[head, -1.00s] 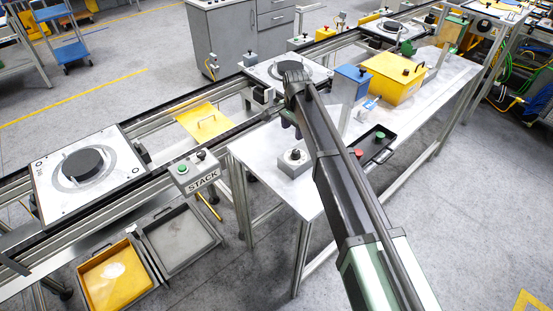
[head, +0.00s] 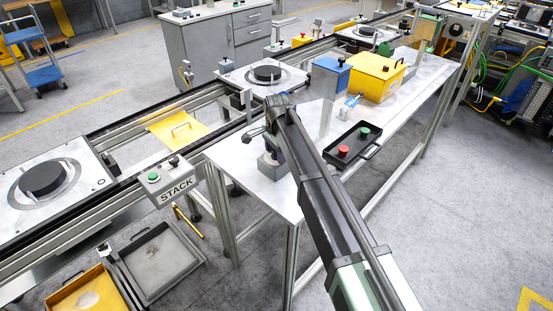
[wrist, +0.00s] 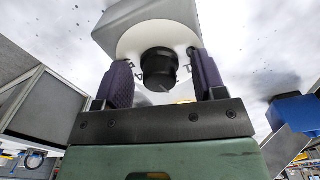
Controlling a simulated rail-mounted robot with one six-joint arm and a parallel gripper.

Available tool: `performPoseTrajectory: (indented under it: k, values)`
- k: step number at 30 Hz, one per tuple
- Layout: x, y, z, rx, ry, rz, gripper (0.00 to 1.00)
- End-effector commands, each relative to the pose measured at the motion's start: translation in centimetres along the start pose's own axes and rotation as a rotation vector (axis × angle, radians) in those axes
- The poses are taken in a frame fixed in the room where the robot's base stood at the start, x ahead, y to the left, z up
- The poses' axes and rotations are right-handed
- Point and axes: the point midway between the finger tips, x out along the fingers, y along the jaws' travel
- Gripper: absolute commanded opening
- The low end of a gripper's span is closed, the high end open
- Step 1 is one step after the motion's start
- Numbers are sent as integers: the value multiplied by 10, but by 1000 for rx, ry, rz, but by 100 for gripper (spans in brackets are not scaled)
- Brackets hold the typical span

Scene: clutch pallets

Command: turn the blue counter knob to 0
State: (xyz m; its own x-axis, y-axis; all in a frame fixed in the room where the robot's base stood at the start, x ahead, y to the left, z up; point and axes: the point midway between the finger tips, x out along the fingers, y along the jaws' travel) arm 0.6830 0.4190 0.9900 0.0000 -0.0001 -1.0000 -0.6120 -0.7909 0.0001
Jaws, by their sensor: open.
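A grey box (head: 270,168) stands on the near end of the white bench. A black knob (wrist: 158,66) with a pale line sits on the dial. My gripper (wrist: 163,72) is open, its dark padded fingers on either side of the knob, with gaps visible. In the head view my arm partly hides the box and knob. A blue box (head: 328,76) with a dark knob on top stands farther along the bench; it also shows in the wrist view (wrist: 292,112).
A black tray (head: 366,152) with a red button (head: 343,152) and a green button (head: 364,133) lies right of my arm. A yellow box (head: 376,78) stands behind. A STACK button box (head: 172,180) and the conveyor lie left. The bench's near corner is bare.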

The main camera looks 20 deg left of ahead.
Motion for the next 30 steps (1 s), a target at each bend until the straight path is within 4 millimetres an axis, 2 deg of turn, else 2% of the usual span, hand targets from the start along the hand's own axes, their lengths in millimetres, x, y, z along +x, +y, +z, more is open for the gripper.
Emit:
performPoseTrajectory:
  k: [4, 12, 14, 23, 30]
  values:
    - [-2, 0, 0, 0, 0, 0, 64]
    - [-2, 0, 0, 0, 0, 0, 23]
    - [-2, 0, 0, 0, 0, 0, 15]
    - [-2, 0, 0, -35, 0, 0, 15]
    - [-2, 0, 0, -156, 0, 0, 15]
